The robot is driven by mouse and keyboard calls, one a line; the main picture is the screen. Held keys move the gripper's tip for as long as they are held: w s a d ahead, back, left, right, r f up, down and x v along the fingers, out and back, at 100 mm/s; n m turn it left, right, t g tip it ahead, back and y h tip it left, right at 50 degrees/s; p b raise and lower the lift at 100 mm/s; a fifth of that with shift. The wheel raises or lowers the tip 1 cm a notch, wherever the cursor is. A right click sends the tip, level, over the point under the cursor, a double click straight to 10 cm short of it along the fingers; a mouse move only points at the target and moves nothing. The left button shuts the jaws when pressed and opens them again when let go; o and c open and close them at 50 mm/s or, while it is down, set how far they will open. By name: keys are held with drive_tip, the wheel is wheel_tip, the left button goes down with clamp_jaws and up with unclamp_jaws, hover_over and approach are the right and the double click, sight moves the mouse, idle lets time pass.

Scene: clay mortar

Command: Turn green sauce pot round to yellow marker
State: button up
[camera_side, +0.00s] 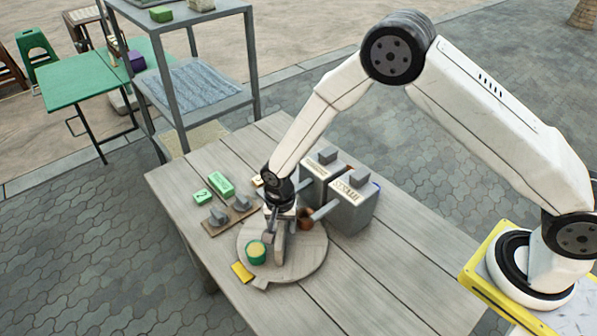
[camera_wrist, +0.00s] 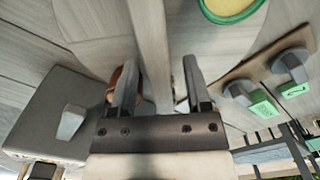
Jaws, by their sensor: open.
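The green sauce pot (camera_side: 256,253), with yellow contents, stands on a round wooden turntable (camera_side: 310,258) near its left front edge. It also shows cut off at the top of the wrist view (camera_wrist: 232,10). The yellow marker (camera_side: 241,272) lies on the table just outside the disc, to the lower left of the pot. An upright grey bar (camera_side: 280,246) stands on the disc. My gripper (camera_side: 279,222) is open above the disc. In the wrist view its fingers (camera_wrist: 160,66) are on either side of the bar (camera_wrist: 150,35), with gaps. A brown pot (camera_side: 306,217) is partly hidden behind.
Two grey box machines (camera_side: 350,205) with levers stand close behind the disc, right of my gripper. A board with grey knobs (camera_side: 218,217) and green blocks (camera_side: 221,185) lie to the left. The table front right (camera_side: 390,290) is clear.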

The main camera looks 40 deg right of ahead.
sight(284, 222)
drive_tip(key=shift+r, duration=2.85)
drive_tip(key=shift+s+d+r, duration=0.1)
drive_tip(key=shift+d+r, duration=0.25)
drive_tip(key=shift+r, duration=0.05)
drive_tip(key=s+d+r+n+t, duration=0.2)
drive_tip(key=s+d+r+n, duration=0.7)
drive_tip(key=s+d+r, duration=0.3)
drive_tip(key=s+d, duration=0.2)
drive_tip(key=s, duration=0.1)
drive_tip(key=shift+s+d+r+t, duration=0.2)
drive_tip(key=shift+s+d+t, duration=0.1)
drive_tip(key=shift+s+d, duration=0.1)
